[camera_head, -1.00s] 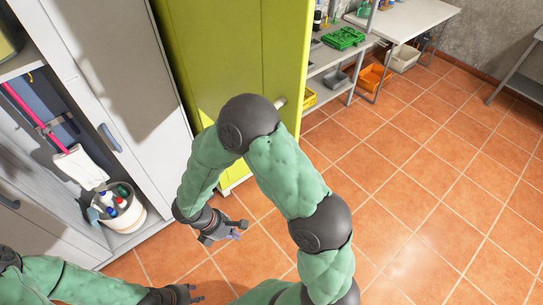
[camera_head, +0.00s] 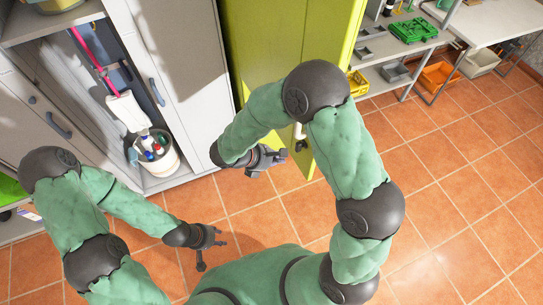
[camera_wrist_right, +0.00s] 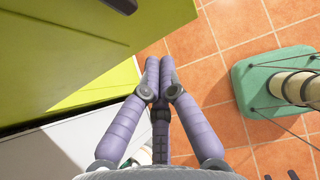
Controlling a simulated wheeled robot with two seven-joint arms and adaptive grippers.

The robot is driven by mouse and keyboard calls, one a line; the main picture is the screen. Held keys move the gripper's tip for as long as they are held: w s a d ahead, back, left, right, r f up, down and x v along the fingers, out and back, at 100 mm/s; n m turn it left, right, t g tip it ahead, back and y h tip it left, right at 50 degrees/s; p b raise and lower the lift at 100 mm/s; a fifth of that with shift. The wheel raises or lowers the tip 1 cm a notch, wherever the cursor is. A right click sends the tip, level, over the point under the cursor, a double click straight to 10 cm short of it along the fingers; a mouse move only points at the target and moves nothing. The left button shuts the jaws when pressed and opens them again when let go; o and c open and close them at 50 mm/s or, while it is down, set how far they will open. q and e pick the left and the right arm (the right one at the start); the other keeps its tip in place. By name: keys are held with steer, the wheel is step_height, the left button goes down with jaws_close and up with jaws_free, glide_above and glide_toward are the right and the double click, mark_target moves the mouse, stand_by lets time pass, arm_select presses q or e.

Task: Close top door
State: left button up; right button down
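A tall yellow-green cabinet (camera_head: 258,45) stands at the top centre of the head view. Its right-hand panel (camera_head: 325,40) has a pale handle (camera_head: 299,131) low near its edge. I cannot tell which door is the top one. My right gripper (camera_head: 280,157) is in front of the cabinet's lower part, near that handle, holding nothing. In the right wrist view its fingers (camera_wrist_right: 160,75) are drawn together beside a yellow-green panel (camera_wrist_right: 70,45). My left gripper (camera_head: 215,250) is lower left, over the floor, fingers apart and empty.
A grey locker with an ajar door (camera_head: 170,60) stands left, holding a bucket (camera_head: 155,160) of bottles and a pink-handled tool. The tiled floor (camera_head: 450,200) is clear on the right.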

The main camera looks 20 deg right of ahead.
mark_target(302, 156)
steer(key=shift+w+d+f+p, duration=0.15)
steer(key=shift+d+f, duration=0.2)
steer(key=shift+d, duration=0.65)
steer(key=shift+w+d+f+p, duration=0.15)
steer(key=shift+d+f, duration=0.25)
steer(key=shift+d, duration=0.6)
steer(key=shift+w+d+f+p, duration=0.15)
steer(key=shift+d+f, duration=0.2)
steer(key=shift+d, duration=0.65)
steer(key=shift+d, duration=0.1)
